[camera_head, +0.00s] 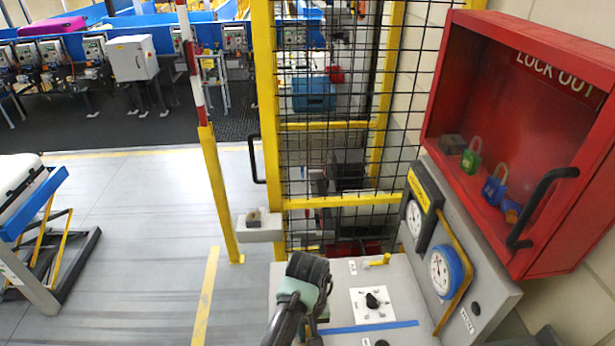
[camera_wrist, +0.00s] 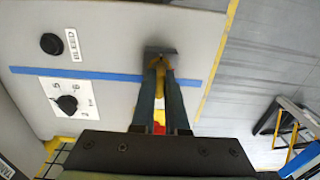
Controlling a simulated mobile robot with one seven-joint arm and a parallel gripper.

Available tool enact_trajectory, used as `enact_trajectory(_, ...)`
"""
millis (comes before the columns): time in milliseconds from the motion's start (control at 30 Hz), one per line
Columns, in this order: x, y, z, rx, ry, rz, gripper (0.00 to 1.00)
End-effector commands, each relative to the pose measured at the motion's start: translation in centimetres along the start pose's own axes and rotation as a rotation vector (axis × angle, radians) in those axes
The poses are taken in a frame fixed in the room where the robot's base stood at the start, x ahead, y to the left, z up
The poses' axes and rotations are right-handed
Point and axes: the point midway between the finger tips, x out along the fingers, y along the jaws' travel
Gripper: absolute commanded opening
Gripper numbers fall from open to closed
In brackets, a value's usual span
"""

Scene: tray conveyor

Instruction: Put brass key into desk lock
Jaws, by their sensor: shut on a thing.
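My gripper (camera_wrist: 161,72) points down at the sloping grey desk and is shut on the brass key. The yellow brass key (camera_wrist: 161,67) shows between the fingertips in the wrist view. A small dark plate (camera_wrist: 153,51), which looks like the desk lock, lies on the desk right at the fingertips, just beyond the blue tape. The key's tip is hidden, so I cannot tell whether it is in the lock or just over it. In the head view my arm hides the key and lock.
The grey desk (camera_head: 335,295) also bears a black selector knob (camera_head: 372,301), blue tape (camera_head: 370,327) and a yellow lever (camera_head: 380,261). Gauges (camera_head: 441,272) and a red lockout cabinet (camera_head: 480,150) stand to the right. A mesh fence (camera_head: 330,130) stands behind.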

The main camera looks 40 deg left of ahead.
Motion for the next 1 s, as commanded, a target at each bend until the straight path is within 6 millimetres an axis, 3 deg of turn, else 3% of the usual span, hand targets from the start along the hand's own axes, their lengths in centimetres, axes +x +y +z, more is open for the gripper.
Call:
enact_trajectory(333, 1.0, 0.0, 0.0, 0.001, -0.001, 0.000, 0.00)
enact_trajectory(367, 0.9, 0.0, 0.0, 0.001, 0.000, 0.000, 0.13)
enact_trajectory(400, 0.9, 0.0, 0.0, 0.000, 0.000, 0.000, 0.21)
enact_trajectory(567, 0.9, 0.0, 0.0, 0.000, 0.000, 0.000, 0.47)
enact_trajectory(867, 0.8, 0.0, 0.0, 0.000, 0.000, 0.000, 0.47)
enact_trajectory(1000, -0.3, 0.1, -0.1, 0.000, 0.002, 0.002, 0.47)
